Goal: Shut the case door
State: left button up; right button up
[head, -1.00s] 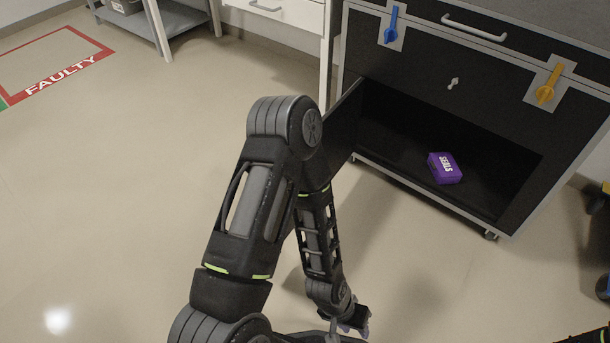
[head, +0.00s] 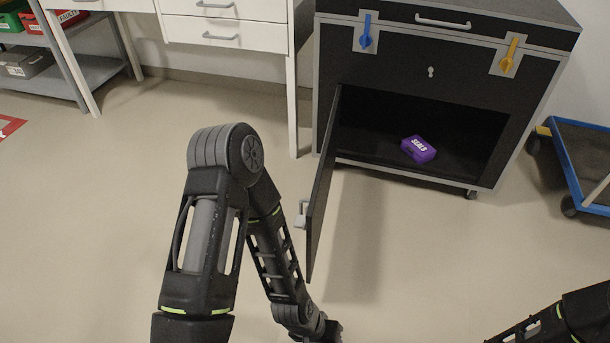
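The black case (head: 395,85) with grey edges stands at the back right. Its door (head: 323,180) is hinged at the left of the lower opening and stands wide open, swung out toward me. The door's light handle (head: 301,215) faces left. Inside the open compartment lies a purple box marked SEALS (head: 418,149). My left arm stands to the left of the door, and its hand end is low at the bottom edge, below the door's near end; its fingers are not visible. Only part of my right arm shows in the bottom right corner, its gripper out of view.
A blue-rimmed cart (head: 585,165) stands right of the case. A white drawer unit (head: 228,30) and a grey shelf (head: 85,70) with bins stand at the back left. The floor (head: 400,250) in front of the case is clear.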

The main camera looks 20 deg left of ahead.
aim_at(315, 215)
jog(key=j+z, duration=0.1)
jog(key=j, duration=0.9)
jog(key=k+j+z, duration=0.15)
jog(key=j, duration=0.9)
